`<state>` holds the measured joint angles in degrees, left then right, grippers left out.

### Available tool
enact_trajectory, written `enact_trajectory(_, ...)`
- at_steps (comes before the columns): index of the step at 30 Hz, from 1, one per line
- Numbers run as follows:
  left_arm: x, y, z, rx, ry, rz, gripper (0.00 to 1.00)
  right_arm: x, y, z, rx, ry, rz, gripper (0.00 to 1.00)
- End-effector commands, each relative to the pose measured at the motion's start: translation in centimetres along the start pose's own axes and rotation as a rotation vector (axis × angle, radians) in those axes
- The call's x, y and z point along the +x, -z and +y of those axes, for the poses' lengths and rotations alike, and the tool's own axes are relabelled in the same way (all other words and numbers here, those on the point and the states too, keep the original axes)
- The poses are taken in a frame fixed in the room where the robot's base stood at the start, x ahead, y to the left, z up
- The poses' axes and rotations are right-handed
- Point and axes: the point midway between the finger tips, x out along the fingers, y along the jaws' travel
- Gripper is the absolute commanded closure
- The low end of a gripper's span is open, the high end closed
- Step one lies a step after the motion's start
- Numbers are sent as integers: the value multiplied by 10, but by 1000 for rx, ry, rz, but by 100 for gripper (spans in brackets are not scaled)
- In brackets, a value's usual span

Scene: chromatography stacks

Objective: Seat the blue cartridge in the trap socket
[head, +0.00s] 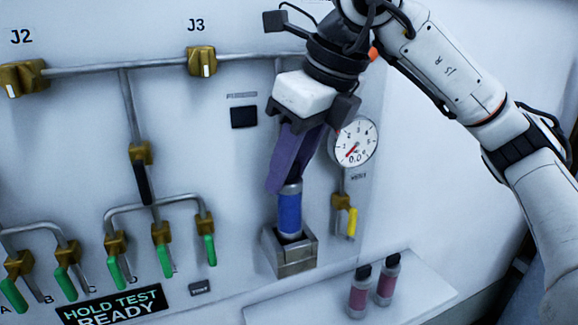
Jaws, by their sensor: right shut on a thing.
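The blue cartridge (290,212) is a blue cylinder with a grey upper band. It stands roughly upright in the mouth of the metal trap socket (292,262), with its lower end hidden inside the block. I cannot tell how deep it sits. My right gripper (287,180) comes from above, its purple fingers shut on the cartridge's top. My left gripper is not in view.
A white shelf (420,290) holds two pinkish cartridges (359,292) right of the socket. A pressure gauge (354,142) and a yellow-handled valve (346,215) are close right of my gripper. Pipes with green-handled valves (163,248) cover the panel at left. A sign (112,306) reads HOLD TEST READY.

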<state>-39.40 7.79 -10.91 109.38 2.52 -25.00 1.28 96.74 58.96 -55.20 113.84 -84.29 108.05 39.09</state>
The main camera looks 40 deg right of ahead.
Motion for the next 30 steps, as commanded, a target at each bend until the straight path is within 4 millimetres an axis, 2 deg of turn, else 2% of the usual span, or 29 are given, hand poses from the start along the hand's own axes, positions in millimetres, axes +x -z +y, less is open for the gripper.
enact_trajectory(6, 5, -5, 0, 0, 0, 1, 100, 7, 3, 0, -1, 0, -1, 100)
enact_trajectory(14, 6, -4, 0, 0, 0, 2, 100, 7, 3, 0, -1, 0, -2, 100)
enact_trajectory(15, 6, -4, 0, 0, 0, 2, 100, 7, 3, 0, -1, 0, -2, 68)
enact_trajectory(18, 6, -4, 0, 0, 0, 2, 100, 7, 3, 0, -1, 0, -2, 51)
enact_trajectory(19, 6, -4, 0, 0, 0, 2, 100, 7, 3, 0, -1, 0, -1, 48)
enact_trajectory(25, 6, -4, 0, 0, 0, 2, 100, 8, 3, 0, -1, 0, -1, 48)
enact_trajectory(28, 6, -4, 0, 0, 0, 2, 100, 8, 3, 0, -1, 0, 1, 32)
enact_trajectory(30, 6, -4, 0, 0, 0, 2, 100, 8, 3, 0, -1, 0, 1, 32)
